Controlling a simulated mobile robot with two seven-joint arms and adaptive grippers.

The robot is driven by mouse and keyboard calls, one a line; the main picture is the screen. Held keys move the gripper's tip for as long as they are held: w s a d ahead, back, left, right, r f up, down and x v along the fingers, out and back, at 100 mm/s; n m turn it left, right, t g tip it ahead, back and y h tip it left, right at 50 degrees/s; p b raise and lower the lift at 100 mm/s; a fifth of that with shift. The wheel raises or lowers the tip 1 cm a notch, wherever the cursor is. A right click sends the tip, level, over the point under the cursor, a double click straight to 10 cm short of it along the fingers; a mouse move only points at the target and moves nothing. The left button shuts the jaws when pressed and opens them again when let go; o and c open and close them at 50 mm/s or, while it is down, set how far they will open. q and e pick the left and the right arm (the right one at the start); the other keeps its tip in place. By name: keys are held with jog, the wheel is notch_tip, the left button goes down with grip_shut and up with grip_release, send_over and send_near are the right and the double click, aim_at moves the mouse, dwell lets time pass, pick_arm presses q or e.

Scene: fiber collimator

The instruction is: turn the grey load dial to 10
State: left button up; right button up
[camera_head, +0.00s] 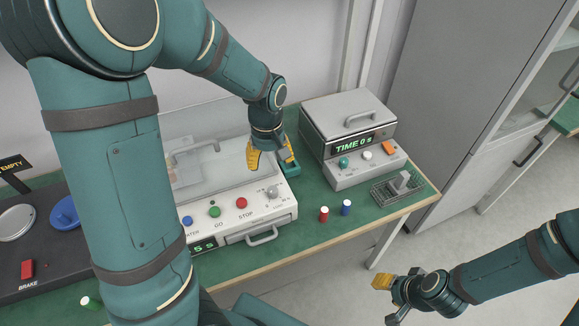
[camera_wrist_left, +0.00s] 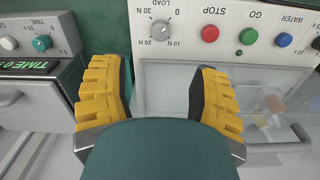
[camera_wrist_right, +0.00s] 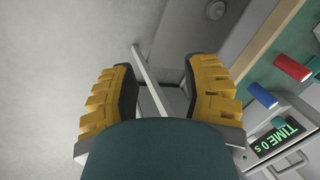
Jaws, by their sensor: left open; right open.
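The grey load dial (camera_head: 272,192) is a small round knob on the right of the white machine's front panel (camera_head: 232,224). In the left wrist view the dial (camera_wrist_left: 163,33) has marks 0, 10 N, 20 N and 30 N around it; its exact setting is too small to tell. My left gripper (camera_head: 270,158) is open and empty above the machine's right end, behind and apart from the dial. In its wrist view the dial lies beyond the gap between the fingers. My right gripper (camera_head: 388,299) is open and empty over the floor, off the table's front right.
The red stop button (camera_head: 241,203), green button (camera_head: 214,212) and blue button (camera_head: 187,221) sit left of the dial. A grey timer box (camera_head: 350,130) stands at the right. A red cylinder (camera_head: 324,214) and a blue cylinder (camera_head: 346,207) stand near the table edge.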

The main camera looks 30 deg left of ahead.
aim_at(272, 189)
pick_arm(q)
notch_tip(272, 189, down, 13)
jog(key=b, duration=0.3)
jog(key=shift+w+a+f, duration=0.1)
dwell(0.4)
grip_shut()
